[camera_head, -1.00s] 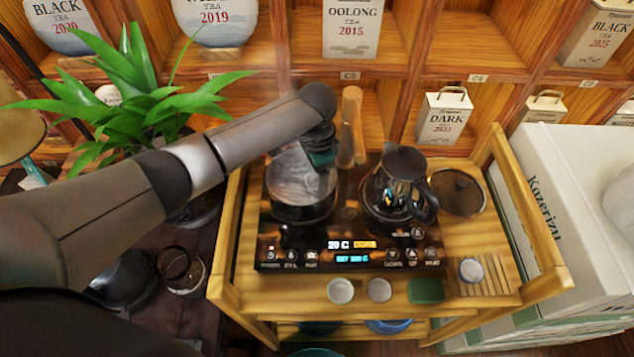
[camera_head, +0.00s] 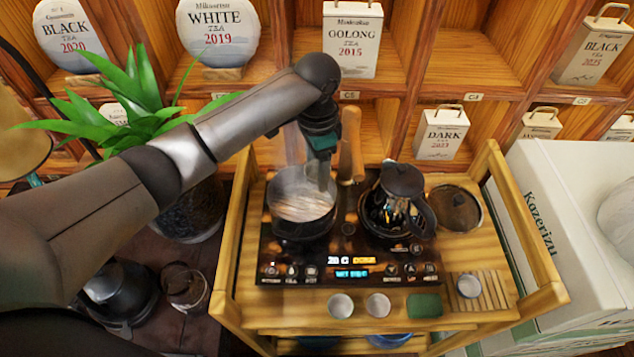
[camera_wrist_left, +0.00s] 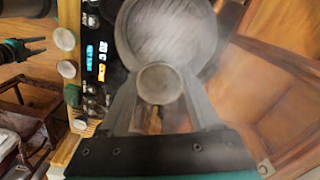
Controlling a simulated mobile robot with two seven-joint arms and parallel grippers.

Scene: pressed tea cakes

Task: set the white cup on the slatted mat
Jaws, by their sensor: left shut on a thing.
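A white cup (camera_head: 468,286) sits on the slatted mat (camera_head: 494,290) at the cart's right front. Two more white cups, a left one (camera_head: 340,305) and a right one (camera_head: 378,305), stand at the front edge beside a green block (camera_head: 425,305). My left gripper (camera_head: 322,183) points down above the steaming glass pot (camera_head: 302,207). In the left wrist view its fingers (camera_wrist_left: 161,90) are shut on a small round pale thing (camera_wrist_left: 160,83); I cannot tell what it is. My right gripper (camera_wrist_left: 36,48) shows small at the left of that view, its fingers apart.
A dark kettle (camera_head: 400,205) stands right of the pot on the black heater (camera_head: 350,271). A wooden handle (camera_head: 351,145) rises behind the pot. A round dark lid (camera_head: 456,208) lies at the right. White boxes (camera_head: 560,215) flank the cart; a plant (camera_head: 150,105) stands left.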

